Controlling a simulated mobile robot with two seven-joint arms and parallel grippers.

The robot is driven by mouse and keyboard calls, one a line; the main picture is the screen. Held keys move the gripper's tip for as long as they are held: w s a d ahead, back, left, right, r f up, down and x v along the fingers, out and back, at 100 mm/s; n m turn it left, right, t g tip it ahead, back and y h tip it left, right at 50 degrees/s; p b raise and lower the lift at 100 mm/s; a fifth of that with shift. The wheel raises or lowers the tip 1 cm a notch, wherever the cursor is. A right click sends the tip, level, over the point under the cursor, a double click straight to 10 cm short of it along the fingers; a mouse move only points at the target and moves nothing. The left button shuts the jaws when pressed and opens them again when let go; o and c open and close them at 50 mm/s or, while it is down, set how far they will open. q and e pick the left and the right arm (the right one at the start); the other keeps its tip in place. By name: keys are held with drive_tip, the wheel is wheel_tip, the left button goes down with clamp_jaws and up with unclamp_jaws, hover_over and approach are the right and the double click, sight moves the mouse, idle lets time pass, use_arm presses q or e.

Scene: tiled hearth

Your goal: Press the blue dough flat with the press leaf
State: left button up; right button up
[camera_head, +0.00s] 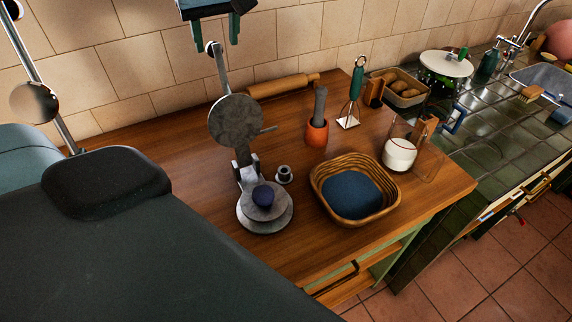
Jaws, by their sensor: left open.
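A grey metal press stands on the wooden counter. Its round press leaf (236,121) is raised and tilted up. Its lever handle (220,68) points upward from the leaf. The blue dough (263,195), a dark blue lump, sits on the round lower plate (247,215) of the press, clear of the leaf. My left gripper (215,34) is at the top of the view, with its two green fingers apart and pointing down. The handle's tip shows just below and between the fingers; I cannot tell whether they touch. My right gripper is not in view.
A small grey cup (284,174) stands beside the press. A wicker basket with blue cloth (348,194) is to its right. Behind are an orange mortar (317,133), a rolling pin (283,87) and the tiled wall. The counter left of the press is clear.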

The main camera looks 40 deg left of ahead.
sight(217, 46)
use_arm(q)
drive_tip(key=shift+b+x, duration=0.4)
drive_tip(key=shift+x, duration=1.75)
drive_tip(key=c, duration=0.8)
drive_tip(key=shift+c, duration=0.2)
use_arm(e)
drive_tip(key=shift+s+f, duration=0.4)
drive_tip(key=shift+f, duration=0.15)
use_arm(q)
drive_tip(key=shift+r, duration=0.15)
